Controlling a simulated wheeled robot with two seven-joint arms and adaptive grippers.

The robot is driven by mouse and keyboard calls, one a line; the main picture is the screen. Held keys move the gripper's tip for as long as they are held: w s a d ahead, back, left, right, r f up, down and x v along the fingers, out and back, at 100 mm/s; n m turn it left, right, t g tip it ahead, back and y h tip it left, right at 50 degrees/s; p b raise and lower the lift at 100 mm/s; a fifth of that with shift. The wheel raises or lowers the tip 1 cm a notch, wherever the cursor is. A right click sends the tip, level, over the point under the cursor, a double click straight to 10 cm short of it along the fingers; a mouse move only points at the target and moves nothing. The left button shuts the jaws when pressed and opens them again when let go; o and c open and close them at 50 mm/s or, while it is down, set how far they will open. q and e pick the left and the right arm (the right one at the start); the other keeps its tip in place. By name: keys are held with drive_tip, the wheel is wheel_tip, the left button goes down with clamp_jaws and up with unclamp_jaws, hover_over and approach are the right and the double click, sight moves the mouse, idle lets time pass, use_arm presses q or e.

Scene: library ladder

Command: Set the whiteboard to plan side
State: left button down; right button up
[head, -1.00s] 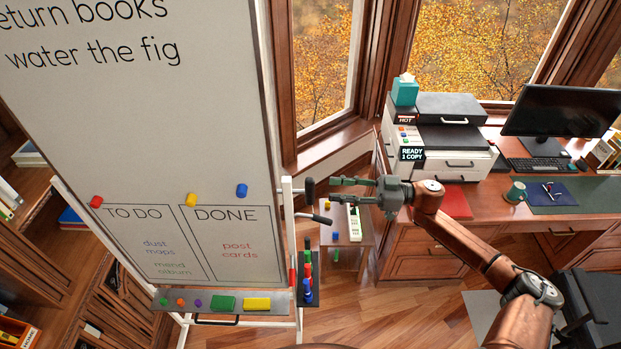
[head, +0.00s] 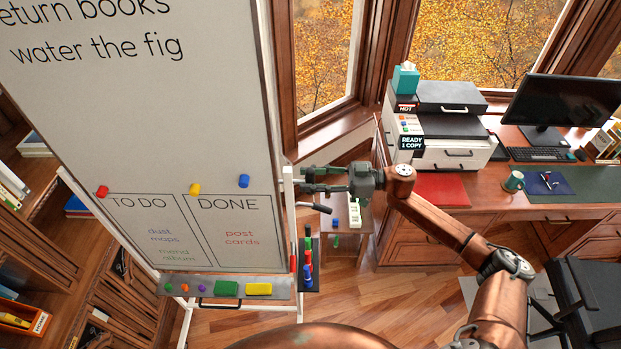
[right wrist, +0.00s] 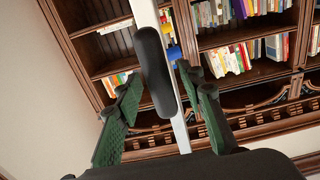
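The whiteboard (head: 120,110) stands upright in a white frame (head: 288,225) at the left of the head view. The side facing me has handwritten lines and "TO DO" and "DONE" boxes. My right gripper (head: 303,179) is at the frame's right edge, its fingers pointing left. In the right wrist view, a dark rounded knob (right wrist: 155,70) lies between the spread green finger pads, in front of the white post (right wrist: 178,120). The gripper (right wrist: 158,85) looks open, with no clear grip on the knob. My left gripper is out of view.
A tray (head: 190,284) with magnets and erasers hangs under the board, and a marker holder (head: 309,262) beside it. A small side table (head: 348,240) stands behind. The desk (head: 430,225) with printer is at right. Bookshelves are at left.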

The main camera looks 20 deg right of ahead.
drive_tip(key=shift+c, duration=0.4)
clamp_jaws()
